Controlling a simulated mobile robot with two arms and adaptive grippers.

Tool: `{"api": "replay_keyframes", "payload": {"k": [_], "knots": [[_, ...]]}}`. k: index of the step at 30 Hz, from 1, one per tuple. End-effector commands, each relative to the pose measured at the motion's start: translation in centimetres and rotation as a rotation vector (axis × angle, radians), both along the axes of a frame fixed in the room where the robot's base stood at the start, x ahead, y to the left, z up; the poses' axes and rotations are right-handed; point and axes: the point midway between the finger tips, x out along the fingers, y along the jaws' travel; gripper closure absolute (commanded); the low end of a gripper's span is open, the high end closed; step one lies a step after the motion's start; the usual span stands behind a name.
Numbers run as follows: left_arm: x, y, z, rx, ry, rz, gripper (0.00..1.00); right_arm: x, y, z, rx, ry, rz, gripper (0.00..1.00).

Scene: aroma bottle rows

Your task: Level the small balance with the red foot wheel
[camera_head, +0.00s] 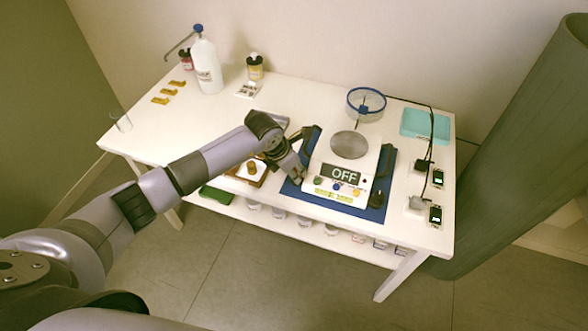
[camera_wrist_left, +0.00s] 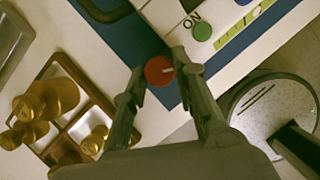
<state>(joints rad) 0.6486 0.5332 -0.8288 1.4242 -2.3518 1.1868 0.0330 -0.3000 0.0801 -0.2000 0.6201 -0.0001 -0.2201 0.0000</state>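The white balance (camera_head: 325,170) stands on a dark blue mat (camera_head: 375,214) at the front right of the table. It has a round grey pan (camera_head: 349,144) and a display reading OFF. The red foot wheel (camera_wrist_left: 159,70), with a pale mark on its face, shows in the left wrist view at the balance's corner. My left gripper (camera_wrist_left: 160,66) has a finger on each side of this wheel; I cannot tell whether they press on it. In the head view my left gripper (camera_head: 299,174) is at the balance's front left and hides the wheel. My right gripper is not in view.
A wooden tray (camera_wrist_left: 104,88) with brass weights (camera_wrist_left: 45,103) lies left of the balance. A blue-rimmed glass dish (camera_head: 366,103) and turquoise box (camera_head: 425,125) stand behind it. Small devices with cables (camera_head: 416,206) lie at right. Bottles (camera_head: 206,66) stand at the back left.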

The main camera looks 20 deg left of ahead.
Motion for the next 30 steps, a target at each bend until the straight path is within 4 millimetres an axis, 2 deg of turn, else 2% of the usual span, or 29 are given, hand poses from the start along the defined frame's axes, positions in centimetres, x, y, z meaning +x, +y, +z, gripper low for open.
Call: {"api": "replay_keyframes", "payload": {"k": [10, 20, 30], "knots": [[0.0, 0.0, 0.0, 0.000, 0.000, 0.000, 1.00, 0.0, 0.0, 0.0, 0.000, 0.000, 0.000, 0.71], [0.1, 0.1, -0.2, 0.001, -0.003, -0.049, 1.00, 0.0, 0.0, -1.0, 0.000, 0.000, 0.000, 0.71], [0.3, 0.3, -0.4, 0.001, -0.004, -0.263, 1.00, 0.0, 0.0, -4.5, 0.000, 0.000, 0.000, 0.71]]}}
